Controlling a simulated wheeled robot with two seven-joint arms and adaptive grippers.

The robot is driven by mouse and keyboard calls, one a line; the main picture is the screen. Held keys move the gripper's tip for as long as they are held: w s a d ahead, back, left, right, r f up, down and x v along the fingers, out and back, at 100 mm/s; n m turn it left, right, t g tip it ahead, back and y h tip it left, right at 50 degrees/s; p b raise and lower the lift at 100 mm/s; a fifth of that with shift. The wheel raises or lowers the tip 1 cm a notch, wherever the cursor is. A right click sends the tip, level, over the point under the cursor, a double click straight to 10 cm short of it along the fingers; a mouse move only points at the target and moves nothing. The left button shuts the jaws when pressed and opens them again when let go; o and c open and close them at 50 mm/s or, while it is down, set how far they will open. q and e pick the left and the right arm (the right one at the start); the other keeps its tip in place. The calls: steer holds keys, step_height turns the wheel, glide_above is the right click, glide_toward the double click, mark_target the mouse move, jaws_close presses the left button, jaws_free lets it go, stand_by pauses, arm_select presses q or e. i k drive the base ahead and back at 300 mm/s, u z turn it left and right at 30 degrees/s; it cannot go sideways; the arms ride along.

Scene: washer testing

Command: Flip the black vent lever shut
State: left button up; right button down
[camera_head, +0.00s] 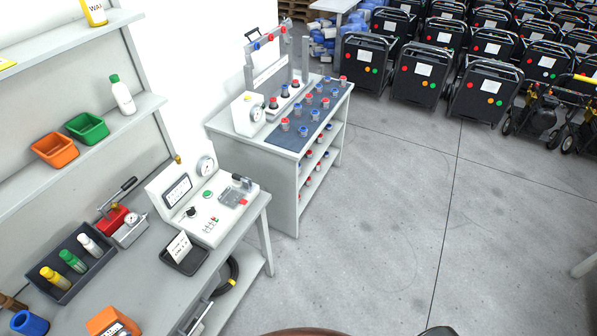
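A white test panel (213,216) with a display and a gauge (206,165) sits on the near bench at left. It carries a small black knob (191,212), a green button (208,194), several tiny dark levers (211,224) and a grey clamp-like part (236,190) with a red piece. A red hand pump (114,217) with a raised black-gripped handle (128,184) stands left of the panel. Which of these is the black vent lever, and its position, I cannot tell at this size. Neither of my grippers shows.
A grey tray (55,292) of bottles, an orange bin (108,323) and a black card holder (172,257) crowd the near bench. A second bench (275,140) with red and blue parts stands behind. Black machines (420,72) fill the back right. The floor (400,220) is clear.

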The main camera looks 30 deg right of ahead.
mark_target(235, 177)
steer(key=z, duration=0.7)
steer(key=k, duration=0.5)
steer(key=z, duration=1.05)
steer(key=k, duration=0.9)
steer(key=z, duration=0.4)
steer(key=i, duration=2.7)
steer(key=u, duration=0.45)
steer(key=i, duration=1.95)
steer(key=u, duration=1.1)
steer(key=i, duration=1.2)
steer(key=u, duration=1.8)
steer(key=i, duration=0.85)
steer(key=u, duration=0.55)
